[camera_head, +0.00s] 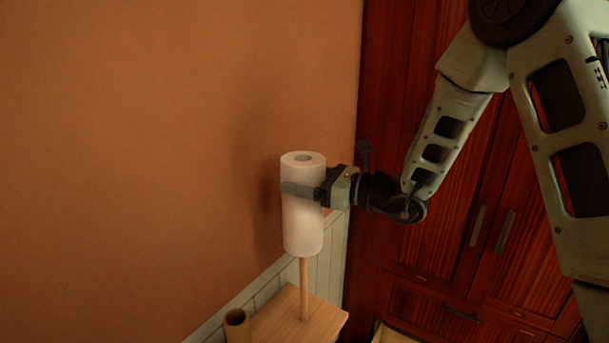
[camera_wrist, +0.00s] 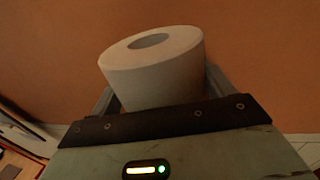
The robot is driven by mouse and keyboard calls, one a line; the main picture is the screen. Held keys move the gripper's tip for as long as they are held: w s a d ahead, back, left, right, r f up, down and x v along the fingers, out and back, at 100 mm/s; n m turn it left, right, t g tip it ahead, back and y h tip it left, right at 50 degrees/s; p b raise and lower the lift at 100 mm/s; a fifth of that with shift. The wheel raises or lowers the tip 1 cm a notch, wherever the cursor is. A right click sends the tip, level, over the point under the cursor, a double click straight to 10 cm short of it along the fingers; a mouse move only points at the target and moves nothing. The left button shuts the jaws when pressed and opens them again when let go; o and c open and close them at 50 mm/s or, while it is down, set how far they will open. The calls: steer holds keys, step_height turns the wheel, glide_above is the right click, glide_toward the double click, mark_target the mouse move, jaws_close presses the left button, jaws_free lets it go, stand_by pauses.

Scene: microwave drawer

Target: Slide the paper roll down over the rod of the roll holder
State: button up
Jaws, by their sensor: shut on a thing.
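The white paper roll (camera_head: 304,235) is upright in the head view, with its round hole showing at the top. My gripper (camera_head: 300,188) is shut around the upper part of the roll, coming in from the right. The wooden rod (camera_head: 304,285) of the roll holder shows below the roll, standing upright on a light wooden surface (camera_head: 325,318). The rod's top is hidden, and it lines up under the roll's lower end. I cannot tell how far it reaches inside. In the wrist view the roll (camera_wrist: 160,75) sits between my fingers, slightly tilted in the picture.
A brown cylinder with an open top (camera_head: 237,325) stands left of the rod. An orange wall (camera_head: 150,150) with pale panelling below is behind. Dark red wooden cabinets (camera_head: 480,230) with handles are at the right, behind my arm.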

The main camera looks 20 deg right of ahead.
step_height(320, 180, down, 25)
steer(key=b, duration=2.3)
steer(key=shift+b, duration=0.3)
steer(key=shift+r, duration=0.15)
stand_by(0.5)
steer(key=o, duration=1.3)
